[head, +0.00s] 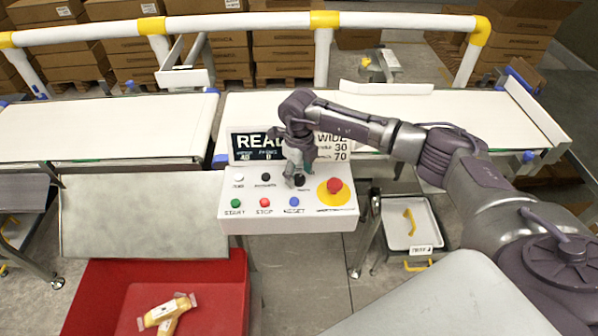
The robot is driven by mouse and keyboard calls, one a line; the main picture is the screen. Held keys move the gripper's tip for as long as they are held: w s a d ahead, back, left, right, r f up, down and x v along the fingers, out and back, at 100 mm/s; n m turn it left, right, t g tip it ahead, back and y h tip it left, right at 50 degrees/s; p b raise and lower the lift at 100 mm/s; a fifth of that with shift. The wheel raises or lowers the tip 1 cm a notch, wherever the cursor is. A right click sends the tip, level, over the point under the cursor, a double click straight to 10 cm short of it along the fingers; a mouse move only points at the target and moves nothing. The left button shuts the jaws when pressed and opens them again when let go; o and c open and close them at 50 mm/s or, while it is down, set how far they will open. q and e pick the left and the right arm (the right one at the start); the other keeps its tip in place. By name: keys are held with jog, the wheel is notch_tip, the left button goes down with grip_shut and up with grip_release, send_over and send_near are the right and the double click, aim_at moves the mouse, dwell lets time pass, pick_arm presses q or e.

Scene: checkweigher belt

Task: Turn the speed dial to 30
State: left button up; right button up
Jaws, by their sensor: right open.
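The white control panel (232,208) stands at the front of the belt. A black knob (301,180) on it, at the right of the upper row, is partly hidden by my right gripper (297,179); its pointer and scale cannot be read. My right gripper is open and points down at this knob, with its fingers at or beside it; contact cannot be told. A second black knob (266,177) sits to the left, clear of the gripper. The display (241,145) behind is partly covered by my right arm; "READ", 40, 0, 30 and 70 show. My left gripper is out of view.
A red stop button (334,186) on yellow sits close right of the gripper. Green (236,203), red (265,202) and blue (294,202) buttons line the panel's front. A red bin (100,290) holds yellow packs (170,309). A white tray (405,235) stands right.

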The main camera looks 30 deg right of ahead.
jog(key=shift+f, duration=0.45)
jog(key=shift+c, duration=0.2)
grip_shut()
